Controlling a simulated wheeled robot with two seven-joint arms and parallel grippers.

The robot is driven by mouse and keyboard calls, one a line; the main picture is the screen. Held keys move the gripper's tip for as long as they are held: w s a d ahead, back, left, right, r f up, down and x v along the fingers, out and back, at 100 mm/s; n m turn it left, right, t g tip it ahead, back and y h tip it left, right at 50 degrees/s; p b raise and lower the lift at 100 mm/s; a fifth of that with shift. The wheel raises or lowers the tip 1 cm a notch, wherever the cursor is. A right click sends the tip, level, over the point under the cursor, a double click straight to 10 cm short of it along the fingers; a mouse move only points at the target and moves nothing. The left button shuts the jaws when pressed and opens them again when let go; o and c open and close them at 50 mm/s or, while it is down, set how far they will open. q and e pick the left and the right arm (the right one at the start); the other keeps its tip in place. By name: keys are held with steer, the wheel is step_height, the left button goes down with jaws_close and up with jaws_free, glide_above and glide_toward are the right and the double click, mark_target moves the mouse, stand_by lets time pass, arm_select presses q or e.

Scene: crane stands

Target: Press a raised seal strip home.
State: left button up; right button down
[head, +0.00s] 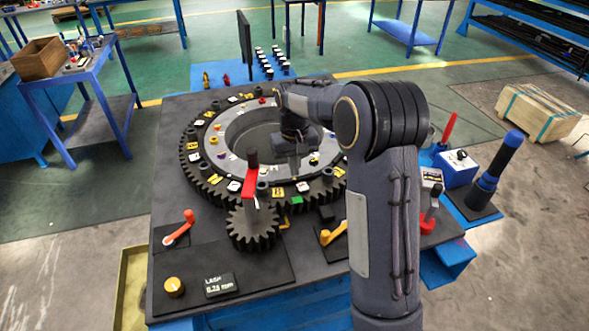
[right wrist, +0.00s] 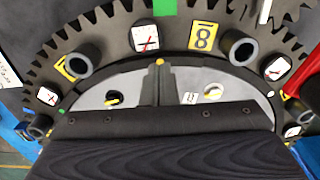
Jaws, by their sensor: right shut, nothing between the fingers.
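In the right wrist view a thin black curved strip (right wrist: 216,69) runs between the toothed ring (right wrist: 120,42) and the grey face. I take it for the seal strip; I cannot tell which part stands raised. My right gripper (head: 295,179) is shut and empty, pointing down over the near side of the ring. Its tip also shows in the right wrist view (right wrist: 159,63), in front of the strip; contact is unclear. My left gripper is out of view.
A display box (head: 219,285), yellow knob (head: 174,287) and orange lever (head: 180,230) are at the front left. A black-and-blue cylinder (head: 498,165) stands at the right.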

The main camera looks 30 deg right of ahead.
steer(key=shift+f, duration=0.8)
